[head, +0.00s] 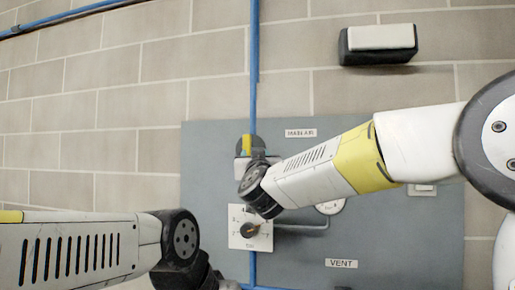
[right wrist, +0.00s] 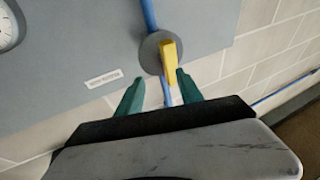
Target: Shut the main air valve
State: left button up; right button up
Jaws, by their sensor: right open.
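The main air valve is a dark round disc (right wrist: 152,52) with a yellow handle (right wrist: 170,58), set on a blue pipe. In the head view the yellow handle (head: 247,144) stands roughly in line with the vertical pipe, left of a label that appears to read main air (head: 301,133). My right wrist hides part of the valve area there. In the right wrist view my right gripper (right wrist: 158,85) is open, its two green fingers either side of the handle's free end. I cannot tell whether they touch it. My left arm (head: 80,247) is at the lower left; its fingertips are not visible.
A black-and-white box (head: 378,44) is on the block wall above.

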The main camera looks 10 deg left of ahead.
aim_at(247, 146)
jog(key=w+a+r+m+h, duration=0.1)
jog(key=w+h, duration=0.1)
jog(key=w+a+r+m+t+h, duration=0.1)
jog(key=w+h, duration=0.1)
jog(key=w+a+r+m+t+h, duration=0.1)
jog(key=w+a+h, duration=0.1)
jog(key=w, duration=0.1)
jog(key=shift+m+h, duration=0.3)
jog(key=shift+m, duration=0.1)
jog(key=shift+c, duration=0.2)
grip_shut()
